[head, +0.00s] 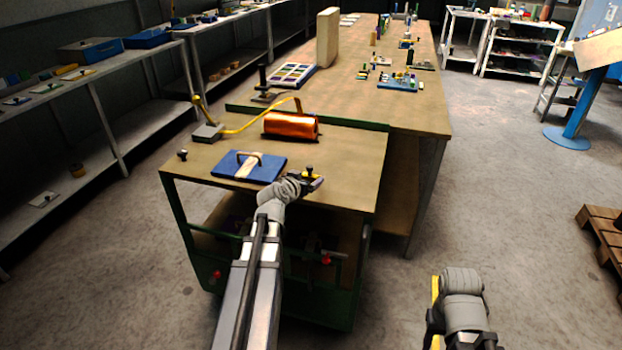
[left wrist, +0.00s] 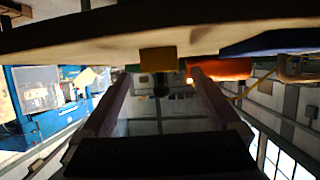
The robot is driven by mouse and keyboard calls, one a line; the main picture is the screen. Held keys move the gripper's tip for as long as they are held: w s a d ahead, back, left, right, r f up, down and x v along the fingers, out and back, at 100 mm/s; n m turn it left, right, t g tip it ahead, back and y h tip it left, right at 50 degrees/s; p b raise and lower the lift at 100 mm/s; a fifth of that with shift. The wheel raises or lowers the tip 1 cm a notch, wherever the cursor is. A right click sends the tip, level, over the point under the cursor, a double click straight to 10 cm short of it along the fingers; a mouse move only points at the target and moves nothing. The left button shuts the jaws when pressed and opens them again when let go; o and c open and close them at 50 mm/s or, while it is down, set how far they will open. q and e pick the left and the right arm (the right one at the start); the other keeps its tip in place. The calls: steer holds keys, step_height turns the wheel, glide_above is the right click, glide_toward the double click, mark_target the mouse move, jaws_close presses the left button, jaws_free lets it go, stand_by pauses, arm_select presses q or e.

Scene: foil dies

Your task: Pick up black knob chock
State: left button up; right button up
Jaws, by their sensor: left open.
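The black knob chock, a small yellow block with an upright black knob (head: 310,170), sits at the near edge of the worktable (head: 345,160). In the left wrist view, which is upside down, its yellow block (left wrist: 158,60) and dark knob (left wrist: 160,86) show between the fingers. My left gripper (head: 303,184) is at the chock, partly hidden by its own wrist in the head view. Its fingers (left wrist: 162,78) are open, one on each side of the knob, with gaps visible.
A blue plate with a handle (head: 265,168) lies left of the chock. A small dark knob (head: 183,154) stands at the left corner. Tabletop right of the roll is clear.

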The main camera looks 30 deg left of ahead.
mark_target(309, 175)
arm_select(q)
steer(key=b+x, duration=0.1)
steer(key=x, duration=0.4)
steer(key=shift+b, duration=0.35)
steer(key=shift+r, duration=0.1)
steer(key=shift+c, duration=0.4)
steer(key=c, duration=1.4)
steer(key=shift+r, duration=0.1)
